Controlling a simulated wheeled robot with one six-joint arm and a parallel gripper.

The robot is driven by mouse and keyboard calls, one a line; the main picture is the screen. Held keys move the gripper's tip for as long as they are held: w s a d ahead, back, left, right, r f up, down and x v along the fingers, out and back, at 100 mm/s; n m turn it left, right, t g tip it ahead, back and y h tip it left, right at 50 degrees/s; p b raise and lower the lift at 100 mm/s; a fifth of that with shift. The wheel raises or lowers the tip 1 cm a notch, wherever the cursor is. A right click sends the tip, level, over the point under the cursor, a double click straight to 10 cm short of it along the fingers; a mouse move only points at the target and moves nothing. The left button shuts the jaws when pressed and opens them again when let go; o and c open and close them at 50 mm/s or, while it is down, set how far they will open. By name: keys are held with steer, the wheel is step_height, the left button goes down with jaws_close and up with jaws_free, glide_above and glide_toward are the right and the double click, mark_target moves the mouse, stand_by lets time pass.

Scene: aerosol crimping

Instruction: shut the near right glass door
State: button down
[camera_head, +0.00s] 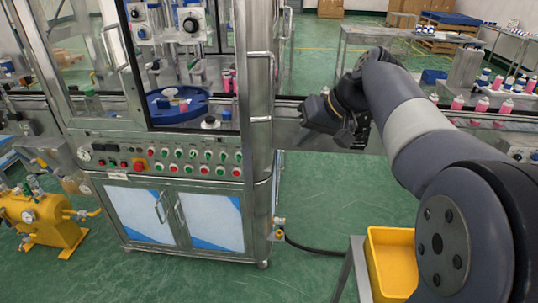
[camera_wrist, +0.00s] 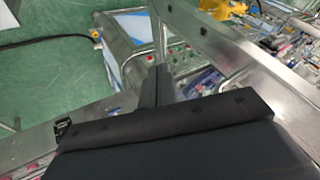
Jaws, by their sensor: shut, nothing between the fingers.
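The crimping machine's metal cabinet (camera_head: 185,150) fills the left of the head view. Its front is open to the inside, where a blue round table (camera_head: 178,106) shows. The near right glass door seems to stand swung out, seen nearly edge-on as a steel frame (camera_head: 258,75) with a bar handle; its glass is hard to make out. In the wrist view, a steel frame (camera_wrist: 225,62) runs diagonally past the fingers. My gripper (camera_head: 318,112) is shut and empty, to the right of the door frame with a gap in the head view. Its dark fingers show in the wrist view (camera_wrist: 160,76).
A conveyor (camera_head: 400,107) with pink bottles passes behind my arm. Below the opening is a panel of buttons (camera_head: 180,160). A yellow bin (camera_head: 392,263) stands at the lower right, a yellow pump (camera_head: 40,220) at the left. Green floor (camera_head: 310,205) is clear right of the cabinet.

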steer(key=w+a+f+p, duration=0.2)
steer(key=w+a+f, duration=0.1)
steer(key=a+f, duration=0.4)
steer(key=shift+a+f, duration=0.3)
steer(key=shift+a, duration=0.55)
steer(key=shift+a, duration=0.15)
